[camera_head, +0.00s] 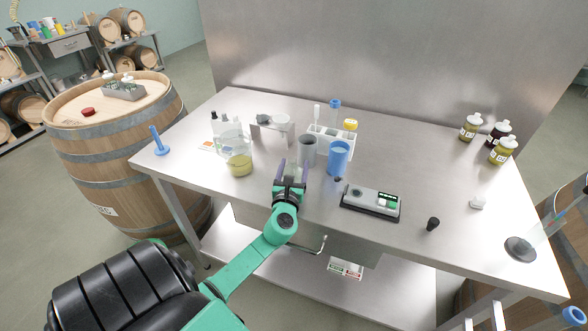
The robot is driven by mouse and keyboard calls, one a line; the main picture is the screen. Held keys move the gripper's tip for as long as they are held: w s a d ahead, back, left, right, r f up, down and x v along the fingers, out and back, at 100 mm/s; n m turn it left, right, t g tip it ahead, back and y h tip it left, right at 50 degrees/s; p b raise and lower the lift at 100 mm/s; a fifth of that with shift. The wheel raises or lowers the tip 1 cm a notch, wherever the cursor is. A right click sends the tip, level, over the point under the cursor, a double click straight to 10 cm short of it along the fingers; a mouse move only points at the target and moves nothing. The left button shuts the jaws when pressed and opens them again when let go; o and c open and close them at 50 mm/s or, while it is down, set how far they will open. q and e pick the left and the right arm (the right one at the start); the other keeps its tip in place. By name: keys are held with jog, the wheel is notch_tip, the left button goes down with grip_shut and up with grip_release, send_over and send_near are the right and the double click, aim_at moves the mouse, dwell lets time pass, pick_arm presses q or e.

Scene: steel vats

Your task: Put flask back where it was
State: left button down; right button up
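A clear glass flask (240,165) with yellow liquid at its bottom stands upright on the steel table (440,195), left of centre. My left gripper (294,168) is over the table to the right of the flask, apart from it. Its two purple fingers point away from me and are spread, with no object clearly visible between them. My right gripper is not in view.
Close beyond my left gripper stand a grey cup (308,151) and a blue cup (338,158). A white rack (322,138) and a metal stand (270,131) are behind. A black-and-grey device (371,202) lies to the right. The table's front right is mostly clear.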

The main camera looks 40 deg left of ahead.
pick_arm(q)
jog(key=shift+f, duration=0.1)
grip_release()
jog(key=shift+r, duration=0.35)
jog(key=v, duration=0.4)
jog(key=b+v, duration=0.1)
jog(key=v, duration=0.2)
jog(key=b+v, duration=0.1)
jog(key=v, duration=0.3)
jog(key=shift+s+d+f, duration=0.15)
jog(key=shift+s+f, duration=0.1)
jog(key=shift+s, duration=0.05)
jog(key=shift+s+d+r, duration=0.1)
jog(key=shift+s+d, duration=0.05)
jog(key=shift+s, duration=0.05)
